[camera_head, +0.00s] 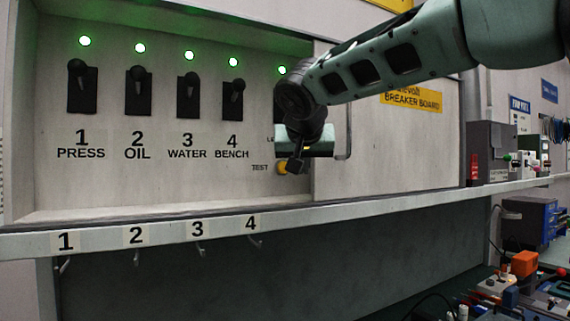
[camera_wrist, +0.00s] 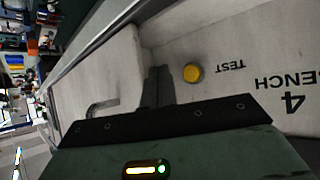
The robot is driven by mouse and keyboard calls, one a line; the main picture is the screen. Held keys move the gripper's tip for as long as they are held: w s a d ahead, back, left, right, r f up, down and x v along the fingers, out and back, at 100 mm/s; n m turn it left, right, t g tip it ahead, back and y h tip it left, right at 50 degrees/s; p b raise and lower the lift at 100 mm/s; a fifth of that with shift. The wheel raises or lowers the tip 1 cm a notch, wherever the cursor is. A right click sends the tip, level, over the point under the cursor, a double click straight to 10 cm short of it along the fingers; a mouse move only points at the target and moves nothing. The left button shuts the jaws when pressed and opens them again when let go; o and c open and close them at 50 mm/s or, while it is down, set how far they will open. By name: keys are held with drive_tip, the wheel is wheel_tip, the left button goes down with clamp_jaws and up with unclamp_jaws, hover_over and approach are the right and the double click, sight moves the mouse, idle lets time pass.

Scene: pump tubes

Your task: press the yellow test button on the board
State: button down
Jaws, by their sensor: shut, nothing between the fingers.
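The yellow test button (camera_head: 282,168) is on the board's white panel (camera_head: 160,185), beside the word TEST. In the head view it is partly hidden by my gripper (camera_head: 296,164), which is in front of it. In the wrist view the yellow button (camera_wrist: 192,73) is fully visible, just to the right of my gripper's fingertips (camera_wrist: 158,72). My gripper is shut and empty. The fingers look close to the button, but I cannot tell from these views whether they touch it.
Several black switches (camera_head: 188,95) labelled PRESS, OIL, WATER and BENCH sit left of my arm, with lit green lamps above. A ledge (camera_head: 130,236) with numbered hooks runs below. A sliding cover with a handle (camera_wrist: 103,108) is beside the button. Grey boxes (camera_head: 491,152) stand at right.

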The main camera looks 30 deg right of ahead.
drive_tip(key=w, duration=0.3)
drive_tip(key=shift+w+p, duration=0.3)
drive_tip(key=shift+p, duration=0.05)
drive_tip(key=shift+w, duration=0.9)
drive_tip(key=shift+w, duration=0.15)
idle(1.0)
drive_tip(key=shift+w+r, duration=0.1)
drive_tip(key=shift+w, duration=0.05)
drive_tip(key=shift+w, duration=0.1)
drive_tip(key=shift+w, duration=0.65)
idle(0.7)
drive_tip(key=shift+s+b, duration=0.1)
drive_tip(key=shift+b, duration=0.2)
drive_tip(key=shift+s+b, duration=0.65)
drive_tip(key=shift+s, duration=0.3)
